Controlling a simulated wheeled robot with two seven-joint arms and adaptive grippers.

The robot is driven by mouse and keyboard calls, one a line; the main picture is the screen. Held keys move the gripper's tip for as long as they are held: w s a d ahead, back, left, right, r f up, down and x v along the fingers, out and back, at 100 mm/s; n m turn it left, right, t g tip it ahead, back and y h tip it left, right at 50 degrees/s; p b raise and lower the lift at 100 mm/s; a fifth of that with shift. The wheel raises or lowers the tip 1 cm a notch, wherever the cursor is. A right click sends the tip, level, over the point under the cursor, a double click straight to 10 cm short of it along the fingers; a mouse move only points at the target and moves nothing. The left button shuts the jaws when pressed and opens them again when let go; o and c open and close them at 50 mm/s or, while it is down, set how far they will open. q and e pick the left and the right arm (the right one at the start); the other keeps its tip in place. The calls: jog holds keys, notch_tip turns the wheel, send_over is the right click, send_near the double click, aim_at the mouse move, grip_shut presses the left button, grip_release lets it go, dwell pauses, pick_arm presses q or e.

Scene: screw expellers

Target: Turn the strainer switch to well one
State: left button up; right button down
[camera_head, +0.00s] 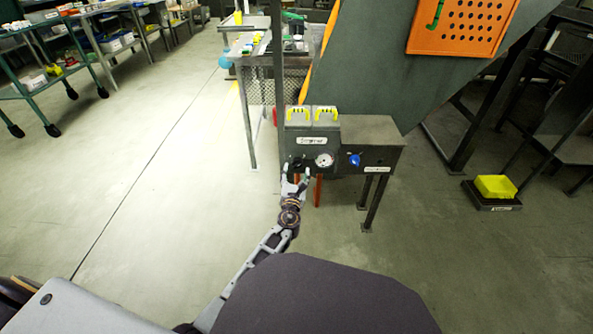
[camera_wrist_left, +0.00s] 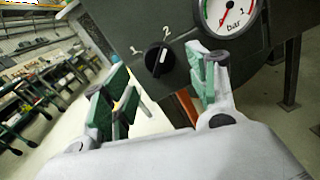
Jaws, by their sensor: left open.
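The strainer switch (camera_wrist_left: 159,59) is a black rotary knob with a white mark on a dark grey panel, with the numbers 1 and 2 above it in the left wrist view. Its white mark points up toward the 2, the right-hand number. My left gripper (camera_wrist_left: 158,92) is open, its green-padded fingers apart on either side below the knob and not visibly touching it. In the head view the left gripper (camera_head: 296,172) is at the front of the grey control box (camera_head: 313,140), hiding part of its lower edge. My right gripper is not in view.
A pressure gauge (camera_wrist_left: 228,14) sits right of the switch, close to the right finger. A blue knob (camera_head: 354,160) is further right on the box. Yellow handles (camera_head: 326,114) stand on top.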

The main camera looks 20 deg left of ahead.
aim_at(297, 163)
pick_arm(q)
jog(key=shift+w+a+b, duration=0.2)
jog(key=shift+w+b, duration=0.1)
jog(key=shift+w, duration=0.55)
jog(key=shift+w+a+b, duration=0.15)
jog(key=shift+w+b, duration=0.1)
jog(key=shift+w, duration=0.6)
jog(key=c, duration=1)
